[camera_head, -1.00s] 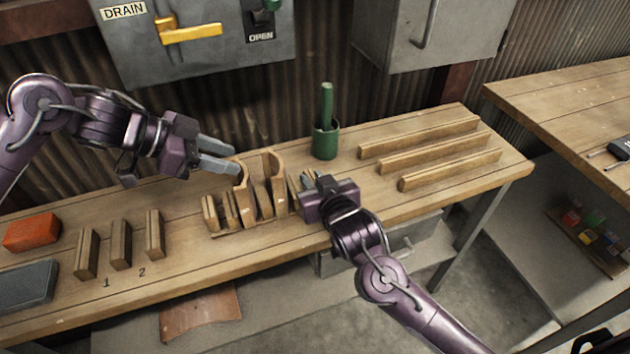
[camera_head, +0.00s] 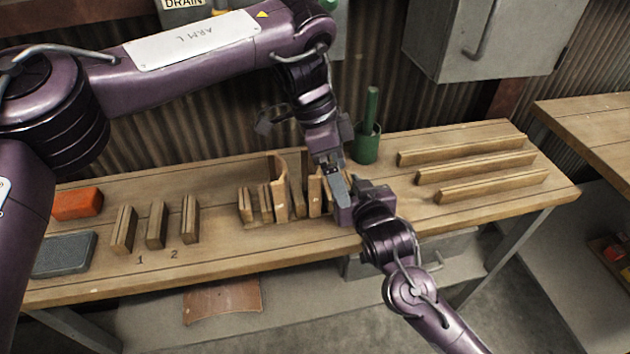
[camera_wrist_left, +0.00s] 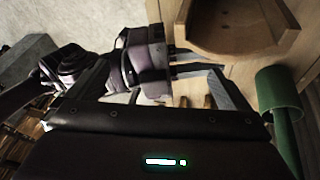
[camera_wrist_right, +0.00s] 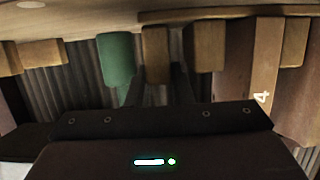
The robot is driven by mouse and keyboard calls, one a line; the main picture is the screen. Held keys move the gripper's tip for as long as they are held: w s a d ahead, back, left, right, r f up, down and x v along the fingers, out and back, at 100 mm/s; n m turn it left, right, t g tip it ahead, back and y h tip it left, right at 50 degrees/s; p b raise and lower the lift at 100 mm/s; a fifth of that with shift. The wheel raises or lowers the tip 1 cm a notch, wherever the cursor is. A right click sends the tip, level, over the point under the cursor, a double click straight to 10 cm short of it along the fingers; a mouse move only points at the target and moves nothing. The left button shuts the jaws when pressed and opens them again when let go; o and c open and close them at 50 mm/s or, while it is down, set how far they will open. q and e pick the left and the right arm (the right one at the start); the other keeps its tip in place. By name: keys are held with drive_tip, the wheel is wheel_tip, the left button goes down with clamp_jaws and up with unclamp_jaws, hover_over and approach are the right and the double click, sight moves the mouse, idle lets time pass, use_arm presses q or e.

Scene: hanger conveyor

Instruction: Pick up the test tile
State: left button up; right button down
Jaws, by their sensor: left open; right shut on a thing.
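My right gripper (camera_head: 340,200) is shut on a narrow wooden piece (camera_wrist_right: 155,52), seen between its fingers in the right wrist view. I cannot tell for certain that this is the test tile. My left gripper (camera_head: 335,178) is open, close above and behind the right one. In the left wrist view its fingers (camera_wrist_left: 165,88) are spread wide, with the right gripper's fingers (camera_wrist_left: 190,71) between them. The left gripper partly hides the held piece in the head view.
Upright wooden pieces (camera_head: 265,205) and a curved wooden holder (camera_head: 281,185) stand left of the grippers. A green cup (camera_head: 366,147) stands close behind. Wooden rails (camera_head: 470,173) lie right. An orange block (camera_head: 77,204) and grey block (camera_head: 64,254) lie far left.

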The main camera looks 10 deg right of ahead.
sight(313, 173)
use_arm(q)
drive_tip(key=w+a+r+n+t+y, duration=0.2)
drive_tip(key=w+a+r+t+y, duration=0.15)
drive_tip(key=w+r, duration=0.2)
drive_tip(key=shift+g, duration=0.35)
drive_tip(key=f, duration=1)
drive_tip(key=shift+s+a+f, duration=0.15)
drive_tip(key=shift+a+f, duration=0.1)
drive_tip(key=shift+f, duration=0.15)
drive_tip(key=c, duration=1.1)
